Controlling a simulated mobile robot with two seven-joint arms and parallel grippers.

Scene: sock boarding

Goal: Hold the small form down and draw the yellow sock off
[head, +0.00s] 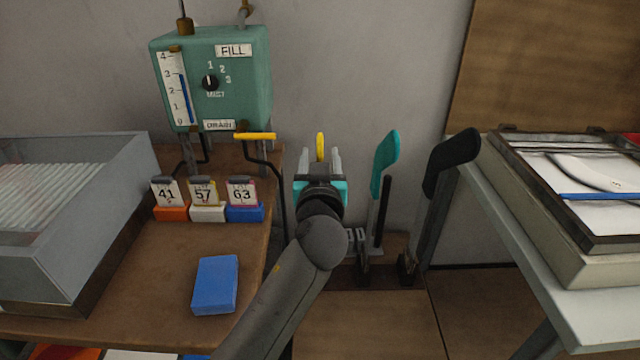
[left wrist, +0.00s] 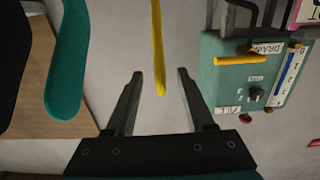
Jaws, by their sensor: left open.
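The yellow sock (head: 320,142) stands upright just beyond my left gripper in the head view, seen as a narrow strip with its lower part hidden. It also shows as a thin yellow strip (left wrist: 157,45) in the left wrist view, lined up between the fingers. The small form is not seen apart from the sock. My left gripper (head: 321,160) is open and empty, its fingers pointing toward the sock; it also fills the lower middle of the left wrist view (left wrist: 160,74). I cannot tell whether the sock's end is within the fingers' reach. My right gripper is out of view.
A teal sock (head: 386,160) and a black sock (head: 450,160) stand on forms to the right. A green fill box (head: 240,85) with a yellow handle (head: 255,136) is at the left, above numbered cards and a blue block (head: 215,285). A tray table (head: 590,325) is at the right.

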